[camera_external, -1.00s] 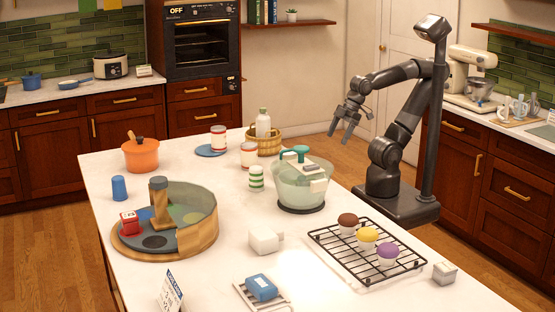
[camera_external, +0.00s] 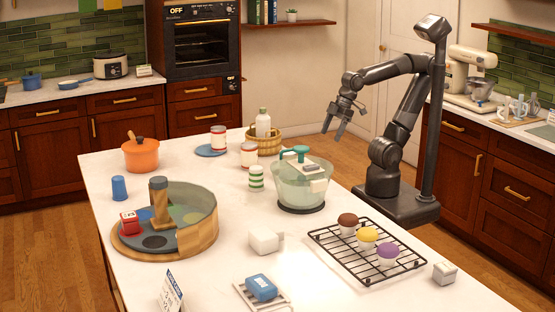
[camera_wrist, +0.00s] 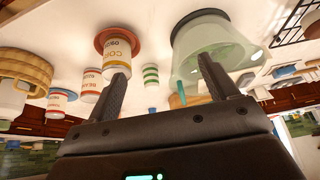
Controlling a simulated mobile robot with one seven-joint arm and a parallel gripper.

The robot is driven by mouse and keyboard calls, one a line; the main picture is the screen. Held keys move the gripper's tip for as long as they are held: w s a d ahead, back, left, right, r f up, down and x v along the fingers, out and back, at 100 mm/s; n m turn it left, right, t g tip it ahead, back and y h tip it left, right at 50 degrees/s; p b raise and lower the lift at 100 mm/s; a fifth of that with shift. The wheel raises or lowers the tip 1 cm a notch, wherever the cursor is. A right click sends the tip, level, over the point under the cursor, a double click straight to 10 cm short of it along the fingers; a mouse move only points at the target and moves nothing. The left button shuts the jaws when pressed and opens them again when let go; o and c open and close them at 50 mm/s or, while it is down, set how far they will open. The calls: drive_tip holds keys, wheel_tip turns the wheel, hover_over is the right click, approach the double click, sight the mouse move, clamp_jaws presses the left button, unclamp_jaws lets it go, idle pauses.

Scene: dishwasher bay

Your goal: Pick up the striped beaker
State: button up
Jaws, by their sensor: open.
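The striped beaker (camera_external: 256,178) is a small upright cup with green and white bands. It stands on the white island, left of the large clear bowl and in front of a red-and-white can. In the wrist view the beaker (camera_wrist: 151,75) appears beyond my fingers, between them in the picture. My gripper (camera_external: 332,135) is open and empty, in the air behind and to the right of the bowl, well apart from the beaker. Its two spread fingers (camera_wrist: 165,80) also show in the wrist view.
The clear bowl with a green-handled lid (camera_external: 301,186) stands between my gripper and the beaker in the outside view. Red-and-white cans (camera_external: 248,155) and a basket with a bottle (camera_external: 266,142) are nearby. A wire rack (camera_external: 342,250) holds cupcakes. Counter left of the beaker is clear.

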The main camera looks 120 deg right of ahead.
drive_tip(key=w+d+r+m+g, duration=0.1)
drive_tip(key=w+d+g, duration=0.25)
drive_tip(key=w, duration=1.05)
drive_tip(key=m+g, duration=0.1)
drive_tip(key=g, duration=0.1)
hover_over(256, 167)
drive_tip(key=shift+t, duration=0.25)
drive_tip(key=f, duration=0.6)
drive_tip(key=shift+s+a, duration=0.2)
drive_tip(key=shift+s, duration=0.05)
drive_tip(key=shift+w+d+f, duration=0.1)
drive_tip(key=shift+w+f, duration=0.1)
wheel_tip(256, 167, down, 11)
drive_tip(key=shift+w+r, duration=0.15)
drive_tip(key=shift+r, duration=0.05)
drive_tip(key=shift+c, duration=0.3)
drive_tip(key=c, duration=1)
drive_tip(key=shift+r, duration=0.1)
